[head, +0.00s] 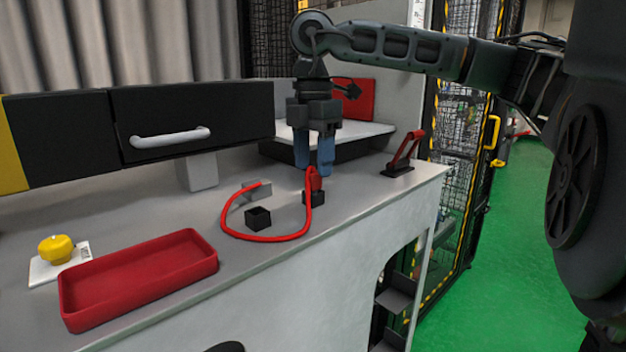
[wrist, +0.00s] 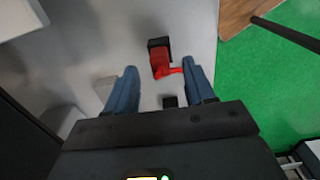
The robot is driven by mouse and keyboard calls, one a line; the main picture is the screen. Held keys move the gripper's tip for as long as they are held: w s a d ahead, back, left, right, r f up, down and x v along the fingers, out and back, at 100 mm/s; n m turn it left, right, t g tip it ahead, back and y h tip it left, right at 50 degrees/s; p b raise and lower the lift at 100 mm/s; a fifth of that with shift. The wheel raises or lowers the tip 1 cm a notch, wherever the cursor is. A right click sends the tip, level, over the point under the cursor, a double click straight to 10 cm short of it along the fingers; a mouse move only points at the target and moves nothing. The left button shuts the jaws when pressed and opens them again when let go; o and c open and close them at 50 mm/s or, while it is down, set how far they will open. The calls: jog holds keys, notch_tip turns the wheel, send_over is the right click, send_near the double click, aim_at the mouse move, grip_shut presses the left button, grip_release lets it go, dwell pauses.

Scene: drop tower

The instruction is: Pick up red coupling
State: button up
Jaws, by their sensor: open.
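The red coupling (head: 314,180) stands upright in a small black socket (head: 313,199) on the grey worktop, with a red cable (head: 262,238) looping from it toward the front edge. My gripper (head: 313,170) points straight down over it, and its blue fingers are open. In the wrist view, the coupling (wrist: 160,64) shows between the open fingertips (wrist: 160,68), with the black socket (wrist: 157,43) beside it. The fingers look apart from it on both sides. In the head view, the fingers partly overlap the coupling's top.
A black box (head: 258,218) and a grey block (head: 260,188) stand left of the socket. A red-handled clamp (head: 400,158) is to the right. A red tray (head: 140,278) and a yellow knob (head: 56,249) are at the left. A drawer cabinet (head: 190,120) stands behind.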

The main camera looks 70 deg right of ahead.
jog(key=shift+f, duration=0.65)
jog(key=shift+c, duration=0.5)
jog(key=c, duration=0.8)
jog(key=shift+r, duration=0.2)
